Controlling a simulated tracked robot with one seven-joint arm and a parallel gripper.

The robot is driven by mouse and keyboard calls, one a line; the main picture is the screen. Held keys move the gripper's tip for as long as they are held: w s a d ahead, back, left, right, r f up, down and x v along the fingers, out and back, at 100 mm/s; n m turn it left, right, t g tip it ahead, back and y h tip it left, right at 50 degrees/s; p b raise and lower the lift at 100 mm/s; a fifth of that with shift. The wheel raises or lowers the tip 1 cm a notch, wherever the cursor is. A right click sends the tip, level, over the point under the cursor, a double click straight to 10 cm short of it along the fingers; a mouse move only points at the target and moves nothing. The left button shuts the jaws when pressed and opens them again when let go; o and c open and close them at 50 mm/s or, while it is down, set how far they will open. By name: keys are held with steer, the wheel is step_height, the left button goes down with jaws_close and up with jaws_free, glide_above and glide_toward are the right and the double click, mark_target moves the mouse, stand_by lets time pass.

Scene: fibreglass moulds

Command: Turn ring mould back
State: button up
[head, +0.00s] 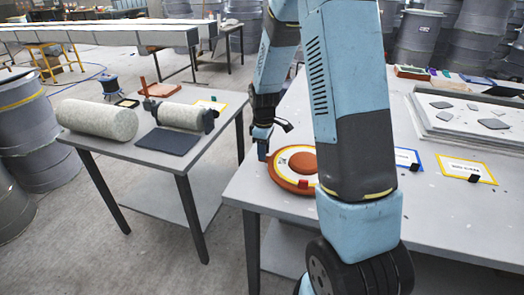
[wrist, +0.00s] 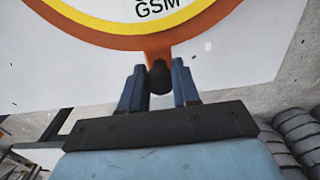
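The ring mould (head: 281,181) lies flat near the left front corner of the right-hand table. It is a round orange-brown disc with a yellow ring, a white band and a raised brown centre. In the wrist view its orange rim (wrist: 95,36) and yellow band show at the top, with the letters GSM on white. An orange tab (wrist: 158,49) juts from the rim and ends in a dark knob (wrist: 159,78). My gripper (wrist: 159,82) has its blue fingers close on both sides of this knob, apparently touching it. In the head view my gripper (head: 263,151) is at the mould's left edge; my arm hides its right side.
Yellow- and blue-framed cards (head: 466,169) and a white tray with dark pieces (head: 470,115) are on the same table (head: 440,222). A separate left table (head: 112,149) holds rolls and a dark mat. A floor gap lies between the tables.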

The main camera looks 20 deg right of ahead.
jaws_close()
